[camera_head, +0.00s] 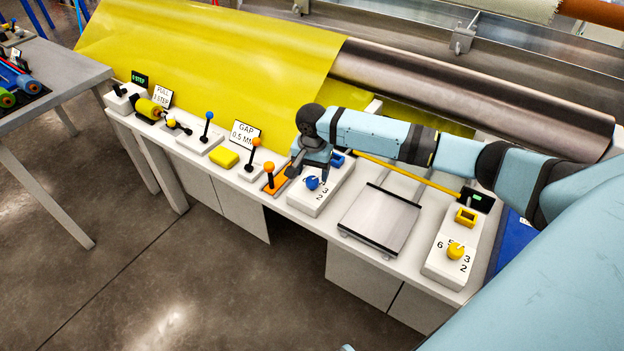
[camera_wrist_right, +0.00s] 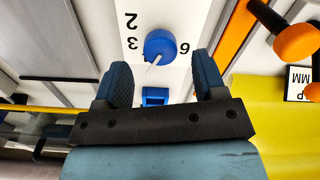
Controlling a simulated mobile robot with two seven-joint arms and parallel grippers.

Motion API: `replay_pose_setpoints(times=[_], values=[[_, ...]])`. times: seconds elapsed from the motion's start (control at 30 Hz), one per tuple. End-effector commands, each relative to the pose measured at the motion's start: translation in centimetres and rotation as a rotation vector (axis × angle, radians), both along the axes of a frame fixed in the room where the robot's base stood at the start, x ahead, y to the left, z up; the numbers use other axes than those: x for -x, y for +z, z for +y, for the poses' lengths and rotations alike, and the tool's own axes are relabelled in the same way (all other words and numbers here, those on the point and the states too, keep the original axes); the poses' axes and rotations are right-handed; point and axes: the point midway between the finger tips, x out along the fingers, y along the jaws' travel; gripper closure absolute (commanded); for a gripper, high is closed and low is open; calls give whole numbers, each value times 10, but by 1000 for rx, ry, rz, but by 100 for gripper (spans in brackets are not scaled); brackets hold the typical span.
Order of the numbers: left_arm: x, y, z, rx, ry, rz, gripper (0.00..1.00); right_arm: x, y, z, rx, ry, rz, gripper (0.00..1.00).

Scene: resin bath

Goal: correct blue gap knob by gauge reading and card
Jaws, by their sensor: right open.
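The blue knob (camera_head: 312,183) sits on a white box (camera_head: 305,203) with printed numbers around it. In the right wrist view the blue knob (camera_wrist_right: 160,44) has a white pointer toward the lower left, with 2, 3 and 6 readable. My right gripper (camera_head: 309,172) is open over this box, its two fingers (camera_wrist_right: 162,76) apart on either side of the knob's line, not closed on it. The card (camera_head: 243,134) reads GAP 0.5 MM. A black display with green figures (camera_head: 479,200) stands at the right; its reading is too small to tell. My left gripper is not in view.
Levers with an orange knob (camera_head: 269,167) and a blue knob (camera_head: 209,115) stand left of the box. A metal plate (camera_head: 380,217) and a yellow knob (camera_head: 456,250) lie to the right. A yellow sheet (camera_head: 215,75) and a roller (camera_head: 470,90) are behind.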

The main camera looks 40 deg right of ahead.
Motion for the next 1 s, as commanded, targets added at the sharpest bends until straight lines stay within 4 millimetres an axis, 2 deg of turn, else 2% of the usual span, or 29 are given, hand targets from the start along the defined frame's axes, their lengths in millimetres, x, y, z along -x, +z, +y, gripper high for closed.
replay_pose_setpoints(times=[0.03, 0.2, 0.57, 0.8, 1.0], values=[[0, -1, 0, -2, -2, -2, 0, 0, -10, 0, 1, 0, 1, 35], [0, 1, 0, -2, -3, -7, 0, 0, -26, 0, 1, 0, -1, 35], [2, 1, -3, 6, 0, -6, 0, 0, -31, 0, 1, 1, -1, 35], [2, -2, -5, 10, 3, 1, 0, 0, -30, 0, 0, 1, -1, 85], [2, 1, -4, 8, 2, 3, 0, 0, -29, 0, 1, 7, -1, 85]])
